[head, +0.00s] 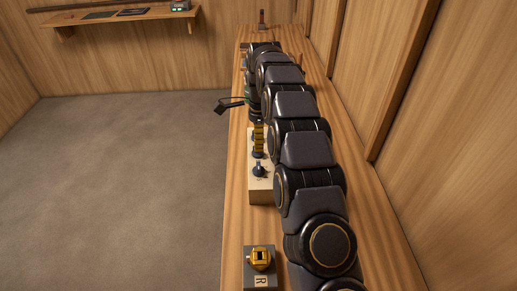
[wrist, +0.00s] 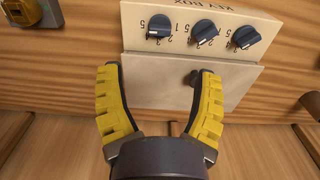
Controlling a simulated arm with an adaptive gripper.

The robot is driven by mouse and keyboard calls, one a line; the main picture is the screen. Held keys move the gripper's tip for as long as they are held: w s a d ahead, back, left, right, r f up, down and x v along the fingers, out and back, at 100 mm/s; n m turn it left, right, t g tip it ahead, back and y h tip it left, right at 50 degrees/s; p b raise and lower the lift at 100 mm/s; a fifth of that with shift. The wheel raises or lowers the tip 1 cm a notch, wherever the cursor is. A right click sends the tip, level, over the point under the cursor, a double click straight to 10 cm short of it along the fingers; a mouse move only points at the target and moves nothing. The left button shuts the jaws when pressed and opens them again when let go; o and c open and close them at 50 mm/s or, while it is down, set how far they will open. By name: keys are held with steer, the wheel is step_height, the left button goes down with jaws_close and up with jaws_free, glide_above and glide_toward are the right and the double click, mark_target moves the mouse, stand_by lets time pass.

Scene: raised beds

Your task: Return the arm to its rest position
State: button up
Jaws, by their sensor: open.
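My arm stretches away along the wooden bench in the head view. My gripper (head: 258,138) hangs at its left side, over a pale box, with yellow finger pads showing. In the wrist view my gripper (wrist: 158,75) is open, its two yellow-padded fingers spread and nothing held between them. The key box (wrist: 225,12) lies ahead of the fingertips, with three dark numbered dials in a row. Its plain lower panel (wrist: 155,88) has a dark knob (wrist: 193,78) beside the right fingertip; I cannot tell whether they touch. The box also shows in the head view (head: 262,192).
A brass piece (head: 260,258) sits on a grey block marked R at the bench's near end. A dark object on a green strap (head: 222,106) juts past the bench's left edge. A wall shelf (head: 110,18) is at the back left. The floor (head: 120,180) is clear.

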steer(key=shift+r, duration=0.4)
steer(key=s+d+r+n+g, duration=0.1)
steer(key=s+d+r+n, duration=0.1)
steer(key=s+r+n, duration=0.55)
steer(key=s+d+r+n, duration=0.2)
steer(key=s+r, duration=0.2)
steer(key=s, duration=0.7)
steer(key=s+d+f+n, duration=0.1)
steer(key=s+n, duration=0.3)
steer(key=s, duration=0.8)
steer(key=s+d+n, duration=0.2)
steer(key=s+n, duration=0.2)
steer(key=s, duration=0.8)
steer(key=shift+s+d+f+n+g, duration=0.25)
steer(key=shift+f+n+g, duration=0.1)
steer(key=shift+g, duration=0.05)
